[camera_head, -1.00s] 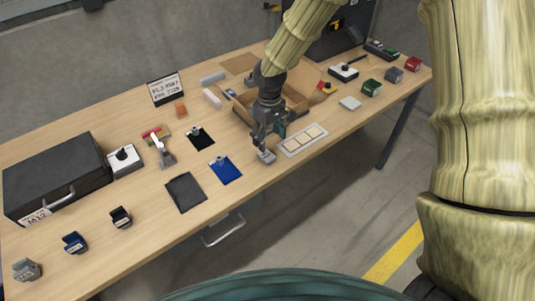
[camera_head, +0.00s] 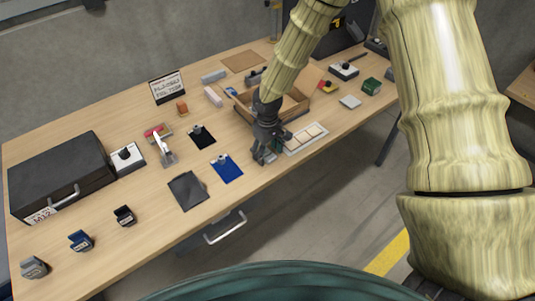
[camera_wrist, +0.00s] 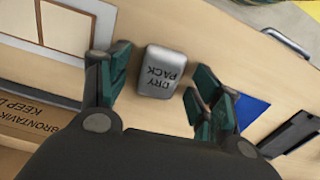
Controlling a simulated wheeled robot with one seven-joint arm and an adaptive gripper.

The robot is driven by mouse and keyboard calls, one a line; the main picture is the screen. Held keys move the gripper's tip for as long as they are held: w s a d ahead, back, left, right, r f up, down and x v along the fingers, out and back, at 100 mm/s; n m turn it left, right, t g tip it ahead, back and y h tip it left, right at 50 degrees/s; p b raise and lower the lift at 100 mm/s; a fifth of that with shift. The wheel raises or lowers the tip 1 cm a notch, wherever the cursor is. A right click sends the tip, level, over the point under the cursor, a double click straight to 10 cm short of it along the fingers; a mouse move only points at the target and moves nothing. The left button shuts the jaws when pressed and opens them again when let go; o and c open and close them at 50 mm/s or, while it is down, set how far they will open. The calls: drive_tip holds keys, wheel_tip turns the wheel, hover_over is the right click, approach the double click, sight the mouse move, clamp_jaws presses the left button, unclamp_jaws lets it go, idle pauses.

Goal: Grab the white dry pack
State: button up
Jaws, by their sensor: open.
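The dry pack (camera_wrist: 160,70) is a small pale grey-white block with rounded corners, marked "DRY PACK". In the wrist view it lies on the table between the fingers of my gripper (camera_wrist: 164,80), with a visible gap to the right finger and a small one to the left. In the head view my gripper (camera_head: 265,156) points down near the table's front edge. It is open and holds nothing. There the fingers largely hide the dry pack.
A framed strip of pale squares (camera_head: 306,139) lies just right of my gripper. A wooden tray (camera_head: 296,112) stands behind it. A blue clipboard (camera_head: 226,169) lies to the left, with a dark sheet (camera_head: 188,191) beyond it. The front-left table is clear between several small items.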

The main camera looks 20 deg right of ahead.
drive_tip(key=shift+w+f, duration=0.1)
drive_tip(key=c, duration=1)
